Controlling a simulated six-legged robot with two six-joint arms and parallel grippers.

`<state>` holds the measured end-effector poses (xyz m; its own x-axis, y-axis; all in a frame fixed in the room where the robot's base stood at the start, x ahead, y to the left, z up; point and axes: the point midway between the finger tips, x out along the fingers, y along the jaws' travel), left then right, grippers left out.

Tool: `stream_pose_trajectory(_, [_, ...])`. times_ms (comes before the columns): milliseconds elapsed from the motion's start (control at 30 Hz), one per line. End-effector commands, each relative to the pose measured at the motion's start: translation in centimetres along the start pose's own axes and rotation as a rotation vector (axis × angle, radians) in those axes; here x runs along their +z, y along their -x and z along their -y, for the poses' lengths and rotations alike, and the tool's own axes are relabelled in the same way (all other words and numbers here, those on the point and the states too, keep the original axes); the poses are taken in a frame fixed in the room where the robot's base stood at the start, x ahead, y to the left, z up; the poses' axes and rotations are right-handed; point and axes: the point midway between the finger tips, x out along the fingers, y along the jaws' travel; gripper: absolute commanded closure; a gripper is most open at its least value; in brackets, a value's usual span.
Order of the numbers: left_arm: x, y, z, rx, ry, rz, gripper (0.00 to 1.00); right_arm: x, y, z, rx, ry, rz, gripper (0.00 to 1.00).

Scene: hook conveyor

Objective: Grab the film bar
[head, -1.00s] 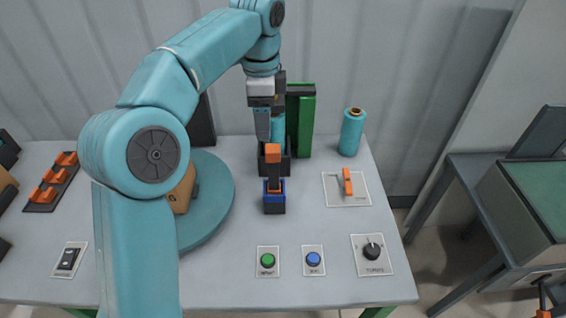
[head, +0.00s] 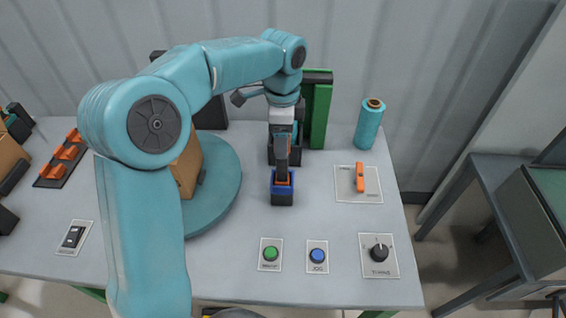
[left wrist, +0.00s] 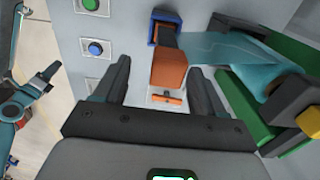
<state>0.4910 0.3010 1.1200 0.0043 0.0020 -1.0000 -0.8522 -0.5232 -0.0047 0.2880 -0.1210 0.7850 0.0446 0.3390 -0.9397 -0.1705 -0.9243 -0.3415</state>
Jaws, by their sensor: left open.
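The film bar shows in the left wrist view as an orange block (left wrist: 169,70) on a dark stem in a blue socket (left wrist: 166,20). Teal film stretches from the bar toward the film roll. In the head view the blue holder (head: 282,190) stands mid-table, and my left gripper (head: 283,160) hides most of the bar above it. My left gripper (left wrist: 160,82) is open, its two fingers apart on either side of the orange block in the picture; I see no grip on it. A teal arm with a dark end (left wrist: 43,82), likely my right, shows at the left wrist view's left edge.
A green upright post (head: 319,112) stands behind the bar. A spare teal roll (head: 369,125) is at the back right. A turntable (head: 222,190) carries a cardboard box (head: 187,168) on the left. An orange-handled switch (head: 360,178), buttons and a knob (head: 379,252) occupy the right and front.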

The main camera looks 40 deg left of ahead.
Motion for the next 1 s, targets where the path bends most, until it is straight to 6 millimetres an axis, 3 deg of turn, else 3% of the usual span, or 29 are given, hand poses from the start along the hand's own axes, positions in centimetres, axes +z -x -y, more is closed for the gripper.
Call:
stream_pose_trajectory(333, [0.0,-4.7,0.6,0.004,-0.001,0.002,0.30,0.0,1.2,0.4,0.000,0.001,0.000,0.51])
stream_pose_trajectory(633, [-0.1,-5.4,0.8,0.001,0.000,0.001,0.30,0.0,1.1,0.4,0.000,0.001,0.000,0.51])
stream_pose_trajectory(833, [-0.1,-5.3,0.8,0.001,-0.001,0.000,0.95,0.0,1.1,0.4,0.000,0.001,0.000,0.51])
stream_pose_trajectory(867, [-0.1,-5.3,0.8,0.001,-0.001,0.001,1.00,0.0,1.1,0.4,0.000,0.001,0.000,0.51])
stream_pose_trajectory(1000, [-0.1,-5.3,0.8,0.000,0.000,0.000,1.00,0.0,1.1,0.4,0.000,0.001,0.000,0.51])
